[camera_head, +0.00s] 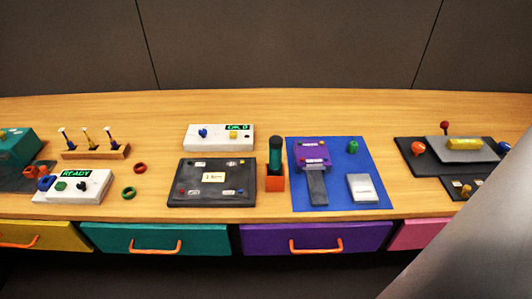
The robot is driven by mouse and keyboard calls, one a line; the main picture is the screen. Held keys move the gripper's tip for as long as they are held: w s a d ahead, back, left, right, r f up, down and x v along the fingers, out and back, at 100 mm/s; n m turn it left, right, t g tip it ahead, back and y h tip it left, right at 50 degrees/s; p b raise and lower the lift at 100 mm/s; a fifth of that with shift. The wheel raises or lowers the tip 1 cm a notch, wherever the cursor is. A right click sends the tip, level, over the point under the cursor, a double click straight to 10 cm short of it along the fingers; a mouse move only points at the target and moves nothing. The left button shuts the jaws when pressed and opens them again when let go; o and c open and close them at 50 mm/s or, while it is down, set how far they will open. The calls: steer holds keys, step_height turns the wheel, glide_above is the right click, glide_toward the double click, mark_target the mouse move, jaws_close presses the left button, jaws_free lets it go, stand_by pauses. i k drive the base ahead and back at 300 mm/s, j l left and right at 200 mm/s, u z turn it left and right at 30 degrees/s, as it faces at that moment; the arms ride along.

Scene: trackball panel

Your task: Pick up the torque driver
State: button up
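A dark green and black upright handle (275,152) stands in an orange block (275,183) near the middle of the bench; it looks like the torque driver, though no label confirms this. Its lower end is hidden in the block. My gripper is not in view; a grey surface at the lower right may be part of my arm.
A dark panel (212,195) lies close left of the orange block, and a blue mat (338,200) with a purple device (313,152) lies close right. White boxes (219,137) and coloured rings (129,194) sit further left. Drawers (158,239) line the front. The back strip of bench is clear.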

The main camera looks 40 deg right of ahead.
mark_target(275, 142)
steer(key=l+z, duration=0.1)
steer(key=z, duration=0.3)
steer(key=l+z, duration=0.1)
steer(key=z, duration=0.25)
steer(key=l+z, duration=0.15)
steer(key=z, duration=0.25)
steer(key=k, duration=0.05)
